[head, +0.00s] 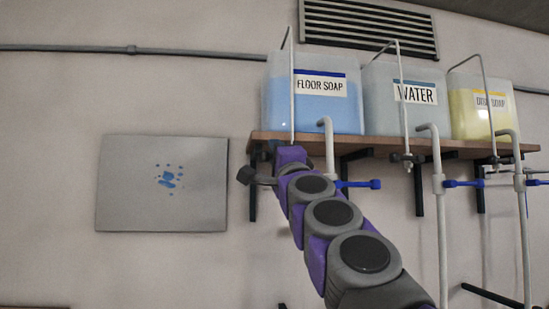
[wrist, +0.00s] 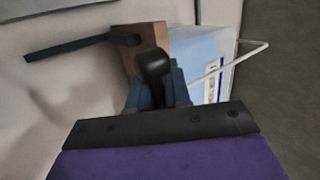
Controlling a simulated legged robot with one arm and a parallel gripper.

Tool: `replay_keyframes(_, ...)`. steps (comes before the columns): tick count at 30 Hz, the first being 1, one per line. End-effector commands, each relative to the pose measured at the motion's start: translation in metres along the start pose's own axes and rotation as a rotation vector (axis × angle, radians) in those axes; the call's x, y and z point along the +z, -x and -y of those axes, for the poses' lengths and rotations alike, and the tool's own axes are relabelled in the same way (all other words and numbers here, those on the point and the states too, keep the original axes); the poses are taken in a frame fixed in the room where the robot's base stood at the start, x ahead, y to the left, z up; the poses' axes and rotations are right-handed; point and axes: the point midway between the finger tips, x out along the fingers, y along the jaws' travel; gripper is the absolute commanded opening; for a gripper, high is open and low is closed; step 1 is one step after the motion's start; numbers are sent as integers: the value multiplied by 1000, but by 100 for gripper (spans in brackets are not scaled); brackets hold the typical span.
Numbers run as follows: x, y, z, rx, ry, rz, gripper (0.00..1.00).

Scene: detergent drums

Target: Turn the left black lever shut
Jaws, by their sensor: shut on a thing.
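In the wrist view, a black lever (wrist: 152,64) with a rounded end sits between the two blue-grey fingers of my gripper (wrist: 156,90). The fingers are shut on it, just in front of the wooden shelf's end. In the head view, my purple and grey arm reaches up to the shelf's left end, below the floor soap drum (head: 312,105). My arm hides the fingertips and most of the lever there. A dark piece sticks out left of my arm's end; I cannot tell what it is.
The wooden shelf (head: 385,146) also carries the water drum (head: 400,112) and a yellow soap drum (head: 470,113). Blue levers (head: 360,184) and upright grey pipes (head: 440,220) stand right of my arm. A black bracket (wrist: 78,46) juts out near my gripper. A grey wall panel (head: 130,205) is at left.

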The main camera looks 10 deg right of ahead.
Motion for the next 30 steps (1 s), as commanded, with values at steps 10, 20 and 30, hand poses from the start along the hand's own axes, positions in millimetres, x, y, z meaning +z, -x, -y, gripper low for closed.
replay_keyframes(10, 1, -2, -4, 3, -47, -24, 0)
replay_keyframes(20, 1, -2, -5, 4, -47, -25, 20)
replay_keyframes(30, 0, -1, 0, -2, -44, -26, 38)
